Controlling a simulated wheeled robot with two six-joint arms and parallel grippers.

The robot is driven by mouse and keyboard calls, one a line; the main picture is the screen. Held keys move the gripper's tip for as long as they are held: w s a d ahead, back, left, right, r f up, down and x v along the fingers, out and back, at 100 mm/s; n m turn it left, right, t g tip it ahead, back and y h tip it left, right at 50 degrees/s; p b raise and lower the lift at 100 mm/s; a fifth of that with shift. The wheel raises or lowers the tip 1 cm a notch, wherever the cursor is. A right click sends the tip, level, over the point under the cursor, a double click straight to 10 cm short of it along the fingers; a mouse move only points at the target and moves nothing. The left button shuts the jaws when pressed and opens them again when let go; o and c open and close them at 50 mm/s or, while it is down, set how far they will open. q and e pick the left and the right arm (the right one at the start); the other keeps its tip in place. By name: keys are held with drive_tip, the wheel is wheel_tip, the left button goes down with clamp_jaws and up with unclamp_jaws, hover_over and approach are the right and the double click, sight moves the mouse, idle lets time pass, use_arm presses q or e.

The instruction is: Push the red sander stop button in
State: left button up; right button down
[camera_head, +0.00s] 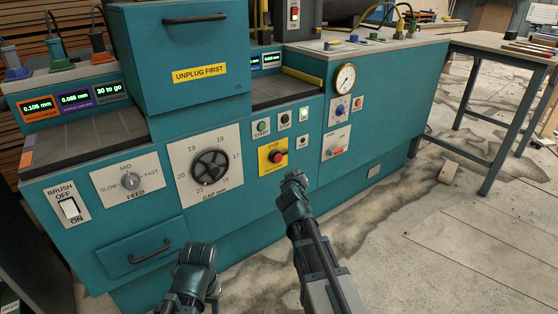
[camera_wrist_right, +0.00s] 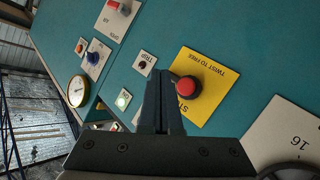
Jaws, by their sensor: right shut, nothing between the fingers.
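The red sander stop button (camera_head: 277,157) sits on a yellow plate (camera_head: 266,165) marked STOP on the teal machine's front. In the right wrist view the red button (camera_wrist_right: 186,87) stands out from its yellow plate (camera_wrist_right: 213,88), just right of the fingertips. My right gripper (camera_head: 294,178) is below and a little right of the button in the head view. Its fingers, in the right wrist view (camera_wrist_right: 163,75), are shut together and empty. I cannot tell whether they touch the button; they look beside it. My left gripper (camera_head: 197,252) is low in front of the machine, its fingers not clear.
A green start button (camera_head: 262,128) and other small buttons sit above the stop plate. A handwheel (camera_head: 210,167) is to its left. A blue knob (camera_head: 340,111), a gauge (camera_head: 345,78) and a red-handled switch (camera_head: 336,152) are to its right. Floor at the right is mostly open.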

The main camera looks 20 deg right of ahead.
drive_tip(key=w+a, duration=0.2)
drive_tip(key=w, duration=0.4)
drive_tip(key=shift+w+a, duration=0.2)
drive_tip(key=shift+w, duration=0.05)
drive_tip(key=shift+w, duration=0.1)
idle(1.7)
drive_tip(key=shift+w+a, duration=0.15)
drive_tip(key=shift+w, duration=0.15)
drive_tip(key=shift+w+a, duration=0.15)
drive_tip(key=shift+w, duration=0.35)
idle(1.0)
drive_tip(key=shift+s, duration=0.1)
drive_tip(key=shift+s+d, duration=0.3)
drive_tip(key=shift+s, duration=0.5)
drive_tip(key=s, duration=0.1)
drive_tip(key=s+d, duration=0.1)
drive_tip(key=s, duration=0.2)
drive_tip(key=shift+s+d, duration=0.35)
